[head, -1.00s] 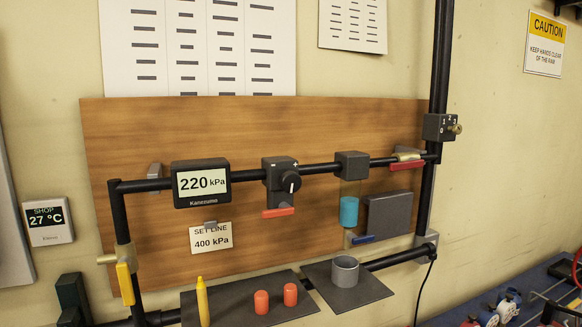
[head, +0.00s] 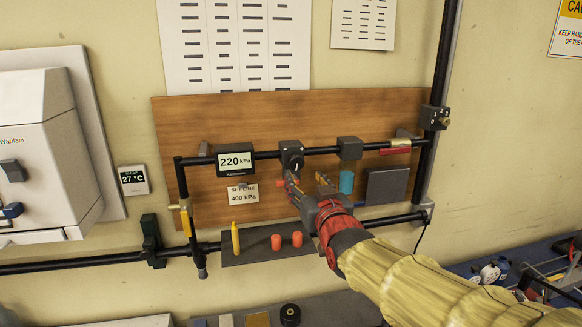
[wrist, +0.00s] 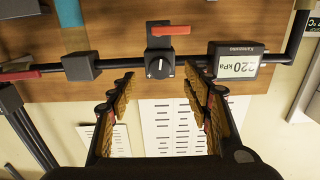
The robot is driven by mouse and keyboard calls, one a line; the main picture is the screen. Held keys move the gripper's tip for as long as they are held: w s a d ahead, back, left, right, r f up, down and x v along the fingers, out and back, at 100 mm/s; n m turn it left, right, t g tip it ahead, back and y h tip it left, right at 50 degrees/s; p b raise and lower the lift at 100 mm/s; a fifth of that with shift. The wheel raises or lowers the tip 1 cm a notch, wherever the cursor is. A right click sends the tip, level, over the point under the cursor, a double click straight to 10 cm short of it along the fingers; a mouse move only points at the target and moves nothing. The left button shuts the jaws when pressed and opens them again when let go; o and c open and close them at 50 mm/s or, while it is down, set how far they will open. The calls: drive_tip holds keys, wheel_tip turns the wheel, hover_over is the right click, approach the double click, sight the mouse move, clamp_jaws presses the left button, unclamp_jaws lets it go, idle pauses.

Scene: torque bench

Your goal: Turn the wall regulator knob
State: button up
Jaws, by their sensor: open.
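The black regulator knob (head: 296,162) sits on the front of a dark block (head: 291,147) on the black pipe in the head view. In the wrist view the round knob (wrist: 159,68) has a white pointer line, with a red lever (wrist: 170,30) beside its block. My gripper (head: 305,182) is open and empty in front of the panel, just below and right of the knob in the head view. In the wrist view its two padded fingers (wrist: 158,80) stand apart, with the knob showing between and beyond their tips. The display (head: 235,160) reads 220 kPa.
A card (head: 243,194) reads SET LINE 400 kPa. A shelf (head: 250,258) below holds a yellow pointed piece (head: 236,239) and two red pieces (head: 297,239). A blue cylinder (head: 347,182) and a dark box (head: 386,186) are right of my gripper.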

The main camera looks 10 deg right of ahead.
sight(297, 165)
drive_tip(key=shift+w+r+p, duration=0.2)
drive_tip(key=shift+w+p, duration=0.35)
drive_tip(key=shift+w, duration=1.5)
drive_tip(key=shift+w+r+p, duration=0.15)
drive_tip(key=shift+w+p, duration=0.35)
drive_tip(key=shift+w, duration=1.55)
drive_tip(key=shift+c, duration=0.3)
drive_tip(key=c, duration=1.1)
